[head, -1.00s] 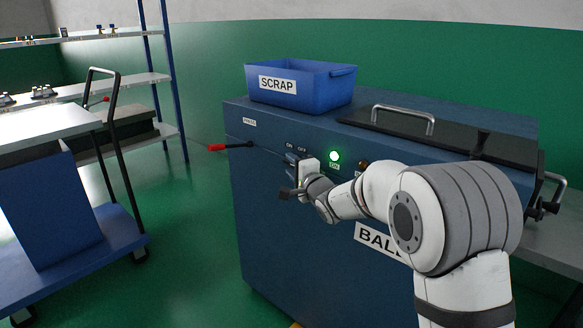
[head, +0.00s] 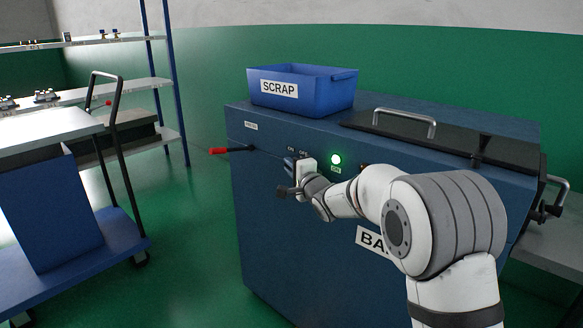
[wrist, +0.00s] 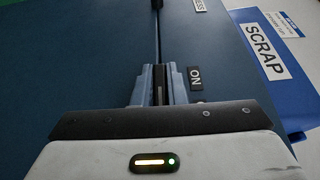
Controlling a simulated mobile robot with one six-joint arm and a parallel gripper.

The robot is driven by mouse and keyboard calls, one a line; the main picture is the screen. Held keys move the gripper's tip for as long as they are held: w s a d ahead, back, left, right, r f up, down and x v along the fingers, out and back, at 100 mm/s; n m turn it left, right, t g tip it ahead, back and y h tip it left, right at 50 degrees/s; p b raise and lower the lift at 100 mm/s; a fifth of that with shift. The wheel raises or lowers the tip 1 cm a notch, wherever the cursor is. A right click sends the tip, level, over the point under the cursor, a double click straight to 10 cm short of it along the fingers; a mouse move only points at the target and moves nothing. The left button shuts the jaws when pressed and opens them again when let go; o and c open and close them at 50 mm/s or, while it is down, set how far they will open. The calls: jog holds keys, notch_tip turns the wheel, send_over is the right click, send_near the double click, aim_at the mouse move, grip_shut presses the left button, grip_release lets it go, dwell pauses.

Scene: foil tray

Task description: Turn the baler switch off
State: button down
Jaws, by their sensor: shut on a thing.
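The baler (head: 290,230) is a dark blue cabinet with ON and OFF labels on its front near the top. A green lamp (head: 335,159) glows right of the labels. My gripper (head: 289,162) is at the front panel just below the labels. In the wrist view my gripper (wrist: 159,85) is shut on the switch (wrist: 158,92), a narrow dark piece between the two fingers. The ON label (wrist: 195,77) is right beside the fingers there. The switch is hidden behind my gripper in the head view, and its exact position is hard to tell.
A blue SCRAP bin (head: 325,100) stands on top of the baler. A red-tipped lever (head: 218,151) sticks out at its left. A black lid with a metal handle (head: 405,122) lies on top. A blue cart (head: 75,245) stands at the left, with open green floor between.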

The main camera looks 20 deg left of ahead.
jog(key=shift+r+p, duration=0.2)
jog(key=shift+p, duration=0.7)
jog(key=p, duration=0.3)
jog(key=shift+r+g+h, duration=0.2)
jog(key=shift+g+h, duration=0.2)
jog(key=n+g+h+p, duration=0.1)
jog(key=p, duration=0.4)
jog(key=shift+r+p, duration=0.2)
jog(key=shift+p, duration=0.15)
jog(key=g+h+p, duration=0.1)
jog(key=h+p, duration=0.1)
jog(key=p, duration=0.7)
jog(key=n+g+h+p, duration=0.1)
jog(key=g+h+p, duration=0.1)
jog(key=p, duration=0.7)
jog(key=shift+f, duration=0.15)
jog(key=h+p, duration=0.1)
jog(key=p, duration=0.1)
jog(key=n+h+p, duration=0.1)
jog(key=p, duration=0.1)
jog(key=shift+f+g, duration=0.3)
jog(key=shift+g, duration=0.1)
jog(key=shift+f+h, duration=0.2)
jog(key=shift+h, duration=0.2)
jog(key=shift+g+h+b, duration=0.3)
jog(key=shift+d, duration=0.1)
